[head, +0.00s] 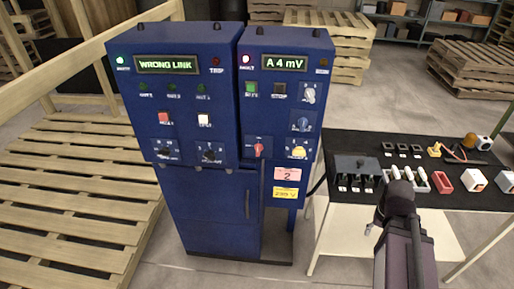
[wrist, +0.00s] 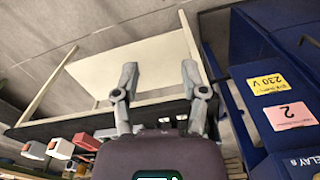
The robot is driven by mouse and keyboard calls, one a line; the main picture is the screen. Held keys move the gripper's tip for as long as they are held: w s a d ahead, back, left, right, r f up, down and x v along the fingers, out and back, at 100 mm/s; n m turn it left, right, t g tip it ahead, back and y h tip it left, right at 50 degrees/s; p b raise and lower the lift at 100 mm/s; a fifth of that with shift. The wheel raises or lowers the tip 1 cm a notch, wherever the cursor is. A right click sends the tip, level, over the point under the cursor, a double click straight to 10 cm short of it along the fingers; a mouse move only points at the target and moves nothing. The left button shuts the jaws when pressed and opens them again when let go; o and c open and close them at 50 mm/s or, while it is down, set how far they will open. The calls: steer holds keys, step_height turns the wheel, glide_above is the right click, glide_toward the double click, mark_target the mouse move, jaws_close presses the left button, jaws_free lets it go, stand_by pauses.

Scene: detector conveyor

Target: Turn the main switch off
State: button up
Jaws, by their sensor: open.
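Two blue cabinets stand side by side in the head view. The right cabinet (head: 281,72) has a lit display reading "A 4 mV". Low on its front is a red rotary switch (head: 258,149), its handle about upright; its small lettering is unreadable, so I cannot confirm it is the main switch. My gripper (head: 398,190) is right of the cabinet, over the bench and well apart from the switch. In the wrist view my gripper (wrist: 159,70) has its two fingers spread with nothing between them. The switch is not visible there.
The left cabinet (head: 178,90) displays "WRONG LINK". The black-topped bench (head: 345,205) beside the right cabinet carries dark switch modules (head: 357,172), a red block (head: 443,181) and other parts. Pallets (head: 60,190) lie at left. Floor shows in front of the cabinets.

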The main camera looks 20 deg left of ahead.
steer(key=shift+a, duration=0.15)
steer(key=w+a+m+t+h+b, duration=0.1)
steer(key=w+a+t+h+b, duration=0.25)
steer(key=w+a, duration=0.2)
steer(key=n+t+y+b, duration=0.4)
steer(key=t+y+b, duration=0.35)
steer(key=t, duration=0.65)
glide_toward(258, 149)
steer(key=a+v, duration=0.1)
steer(key=v, duration=0.2)
steer(key=shift+w+d+p, duration=0.1)
steer(key=shift+d+p, duration=0.3)
steer(key=shift+d, duration=0.2)
steer(key=x, duration=1.4)
steer(key=shift+a+r, duration=0.1)
steer(key=shift+a, duration=0.05)
